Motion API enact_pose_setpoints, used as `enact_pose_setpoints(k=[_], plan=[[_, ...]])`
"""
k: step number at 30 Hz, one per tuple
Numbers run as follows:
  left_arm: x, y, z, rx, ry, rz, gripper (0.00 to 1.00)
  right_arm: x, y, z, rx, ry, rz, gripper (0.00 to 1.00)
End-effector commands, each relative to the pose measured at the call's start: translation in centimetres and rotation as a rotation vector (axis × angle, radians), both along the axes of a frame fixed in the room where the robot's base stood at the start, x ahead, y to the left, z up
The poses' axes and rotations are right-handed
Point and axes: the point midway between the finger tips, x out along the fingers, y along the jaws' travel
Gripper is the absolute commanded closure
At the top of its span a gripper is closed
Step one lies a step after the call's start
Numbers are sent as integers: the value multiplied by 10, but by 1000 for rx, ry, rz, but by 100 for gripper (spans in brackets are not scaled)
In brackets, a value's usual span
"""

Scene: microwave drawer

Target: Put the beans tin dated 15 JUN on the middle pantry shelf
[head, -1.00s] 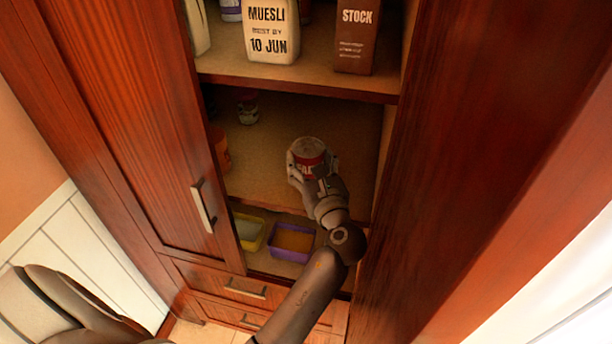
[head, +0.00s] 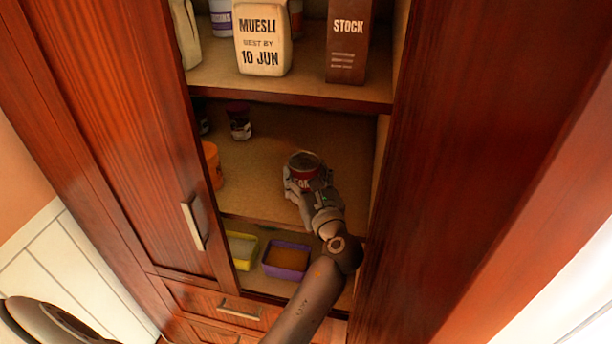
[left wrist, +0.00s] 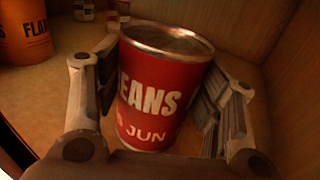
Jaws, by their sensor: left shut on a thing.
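The red beans tin (head: 304,169) has a silver rim and is upright over the middle pantry shelf (head: 262,170), towards its right front. In the left wrist view the tin (left wrist: 160,90) shows "EANS" and "JUN"; the day number is only partly visible. My left gripper (head: 303,181) is shut on the tin. Its fingers (left wrist: 160,108) lie along both sides of the tin in the left wrist view. I cannot tell whether the tin's base touches the shelf. My right gripper is not in view.
An orange tub (head: 212,165) and a small dark jar (head: 239,122) stand left on the middle shelf. The upper shelf holds a muesli bag (head: 263,38) and a stock box (head: 347,45). Yellow (head: 241,263) and purple (head: 287,272) bins sit below. The cabinet door (head: 130,150) is at left.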

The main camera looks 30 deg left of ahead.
Motion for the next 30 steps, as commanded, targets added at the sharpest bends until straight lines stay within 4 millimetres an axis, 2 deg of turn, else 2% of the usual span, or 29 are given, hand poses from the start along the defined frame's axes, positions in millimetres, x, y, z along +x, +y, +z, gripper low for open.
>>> enact_pose_setpoints(k=[13,14,18,20,30], plan=[[0,0,-6,1,-3,0,77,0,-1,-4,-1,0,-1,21],[0,0,-5,1,-4,0,34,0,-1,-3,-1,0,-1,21],[0,0,-6,1,-2,0,17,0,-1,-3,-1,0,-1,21],[0,0,-6,1,-2,0,12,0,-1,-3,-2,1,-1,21],[0,0,-8,-1,3,0,12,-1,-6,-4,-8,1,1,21]])
